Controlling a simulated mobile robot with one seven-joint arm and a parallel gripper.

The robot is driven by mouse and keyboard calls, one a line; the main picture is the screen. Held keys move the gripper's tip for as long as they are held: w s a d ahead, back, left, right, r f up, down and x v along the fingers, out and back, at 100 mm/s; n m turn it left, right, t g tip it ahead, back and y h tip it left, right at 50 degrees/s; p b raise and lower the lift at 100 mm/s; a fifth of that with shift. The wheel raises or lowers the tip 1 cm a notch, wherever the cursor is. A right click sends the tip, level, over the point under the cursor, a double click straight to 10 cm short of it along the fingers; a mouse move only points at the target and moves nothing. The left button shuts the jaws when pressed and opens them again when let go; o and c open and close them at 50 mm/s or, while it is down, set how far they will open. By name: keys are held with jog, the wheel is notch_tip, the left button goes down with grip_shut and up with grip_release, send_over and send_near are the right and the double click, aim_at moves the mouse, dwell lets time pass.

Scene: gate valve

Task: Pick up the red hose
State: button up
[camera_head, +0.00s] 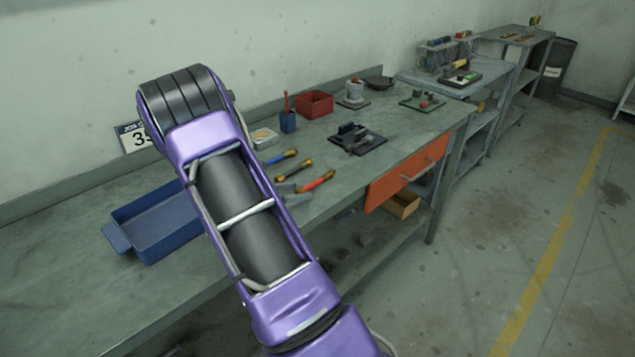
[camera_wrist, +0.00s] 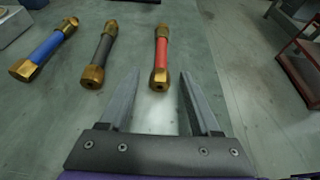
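The red hose (camera_wrist: 162,56), with brass fittings at both ends, lies on the grey bench in the wrist view. In the head view the red hose (camera_head: 317,182) lies nearest the bench's front edge. My gripper (camera_wrist: 158,80) is open, its two grey fingers apart and pointing at the near brass end of the red hose. Nothing is between the fingers nearer the palm. I cannot tell how high the fingers are above the bench. In the head view my purple arm hides most of the gripper.
A black hose (camera_wrist: 104,47) and a blue hose (camera_wrist: 46,44) lie to the left of the red one. A blue tray (camera_head: 155,232) stands on the bench (camera_head: 60,268). A dark fixture (camera_head: 356,138) and a red bin (camera_head: 314,103) stand farther back.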

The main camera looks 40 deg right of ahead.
grip_shut()
jog(key=shift+r, duration=0.15)
